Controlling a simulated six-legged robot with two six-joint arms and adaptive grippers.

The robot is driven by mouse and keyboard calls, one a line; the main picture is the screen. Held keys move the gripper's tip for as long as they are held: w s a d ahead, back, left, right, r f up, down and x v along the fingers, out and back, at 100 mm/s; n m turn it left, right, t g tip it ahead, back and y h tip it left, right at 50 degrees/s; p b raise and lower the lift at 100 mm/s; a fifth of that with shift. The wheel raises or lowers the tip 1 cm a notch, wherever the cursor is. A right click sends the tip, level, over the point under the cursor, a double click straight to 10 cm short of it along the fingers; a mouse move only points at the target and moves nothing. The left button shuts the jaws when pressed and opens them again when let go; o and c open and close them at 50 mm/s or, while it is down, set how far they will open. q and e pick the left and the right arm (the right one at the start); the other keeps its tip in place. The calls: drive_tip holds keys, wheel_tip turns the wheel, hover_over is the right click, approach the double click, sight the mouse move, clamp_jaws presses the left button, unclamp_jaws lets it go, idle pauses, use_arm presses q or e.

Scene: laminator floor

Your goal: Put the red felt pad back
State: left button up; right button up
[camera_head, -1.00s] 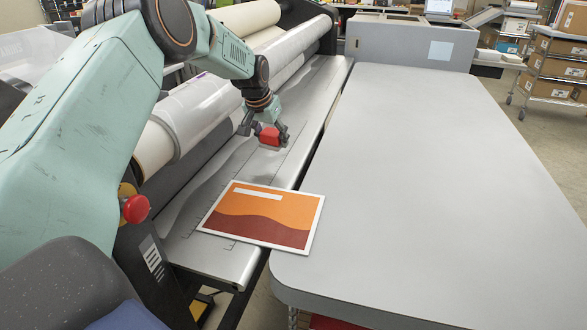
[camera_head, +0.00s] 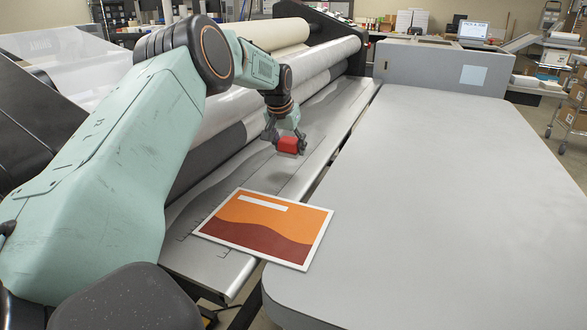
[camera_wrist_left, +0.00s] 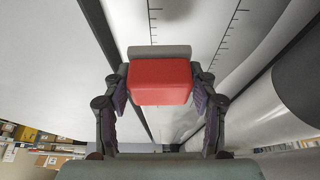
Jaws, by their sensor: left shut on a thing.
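The red felt pad (camera_head: 288,145) is a small red block with a grey edge. My left gripper (camera_head: 286,142) is shut on it and holds it above the laminator's metal feed table (camera_head: 232,200). In the left wrist view the red pad (camera_wrist_left: 160,82) sits between the two fingers of the left gripper (camera_wrist_left: 160,95), with its grey strip on the far side. Scale marks show on the metal surface beyond it. My right gripper is not in view.
An orange and brown print with a white border (camera_head: 265,228) lies on the feed table's near end. White rollers (camera_head: 285,75) run along the left. A wide grey table (camera_head: 430,200) on the right is clear, with a grey box unit (camera_head: 445,67) behind it.

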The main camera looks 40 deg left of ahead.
sight(294, 171)
use_arm(q)
drive_tip(key=x, duration=0.3)
drive_tip(key=shift+s+d+f, duration=0.1)
drive_tip(key=shift+d, duration=0.25)
drive_tip(key=shift+s+a+f, duration=0.1)
drive_tip(key=shift+s+f, duration=0.1)
drive_tip(key=shift+f, duration=0.6)
drive_tip(key=shift+s+f, duration=0.15)
drive_tip(key=shift+f, duration=0.6)
drive_tip(key=shift+w+f, duration=0.2)
drive_tip(key=shift+w, duration=0.15)
drive_tip(key=o, duration=1)
drive_tip(key=shift+s+r, duration=0.15)
drive_tip(key=shift+s, duration=0.15)
drive_tip(key=shift+w, duration=0.25)
drive_tip(key=p+v, duration=0.1)
drive_tip(key=v, duration=1.1)
drive_tip(key=shift+s, duration=0.1)
